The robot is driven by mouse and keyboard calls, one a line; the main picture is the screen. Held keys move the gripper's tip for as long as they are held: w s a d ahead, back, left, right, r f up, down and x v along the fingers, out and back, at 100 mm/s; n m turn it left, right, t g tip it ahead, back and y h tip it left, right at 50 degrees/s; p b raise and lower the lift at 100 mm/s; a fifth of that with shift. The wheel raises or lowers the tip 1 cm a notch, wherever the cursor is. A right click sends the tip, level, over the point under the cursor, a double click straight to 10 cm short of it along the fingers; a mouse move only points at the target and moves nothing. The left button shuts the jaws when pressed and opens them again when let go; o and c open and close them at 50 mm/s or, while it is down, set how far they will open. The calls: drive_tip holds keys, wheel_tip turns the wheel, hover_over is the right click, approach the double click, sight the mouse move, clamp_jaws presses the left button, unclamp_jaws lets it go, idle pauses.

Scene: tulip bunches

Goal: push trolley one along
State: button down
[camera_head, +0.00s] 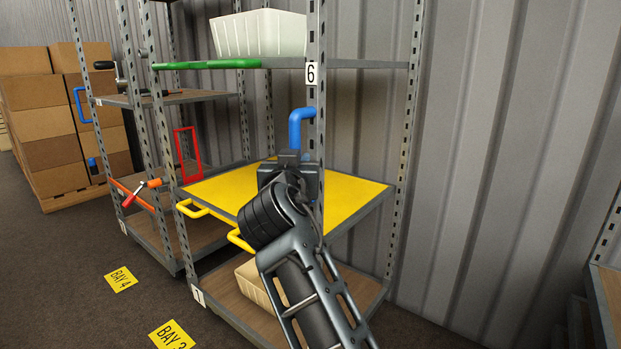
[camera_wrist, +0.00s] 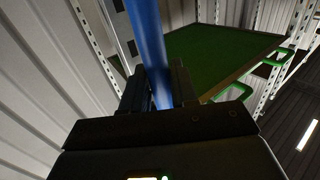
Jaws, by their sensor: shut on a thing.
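A tall grey rack stands in front of me, its bottom front corner bearing a tag that looks like 1 (camera_head: 199,296). My gripper (camera_head: 292,158) is shut on this handle, above the yellow shelf (camera_head: 235,190). In the wrist view the blue bar (camera_wrist: 148,45) runs between the two dark fingers of my gripper (camera_wrist: 158,92). My arm hides part of the yellow shelf and of the lower shelf (camera_head: 235,305).
A second rack with an orange bar (camera_head: 133,195) stands close at left. Stacked cartons (camera_head: 40,120) stand beyond it. A white bin (camera_head: 258,33) sits on the green-edged upper shelf (camera_head: 215,65). Floor labels BAY 4 (camera_head: 121,280) and BAY 3 (camera_head: 171,336) lie on clear floor. A corrugated wall (camera_head: 500,150) is behind.

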drive_tip(key=shift+w+a, duration=0.25)
drive_tip(key=shift+a, duration=0.2)
drive_tip(key=c, duration=1)
unclamp_jaws()
drive_tip(key=s+p, duration=0.1)
drive_tip(key=s, duration=0.6)
drive_tip(key=shift+s+a, duration=0.15)
drive_tip(key=shift+s, duration=0.25)
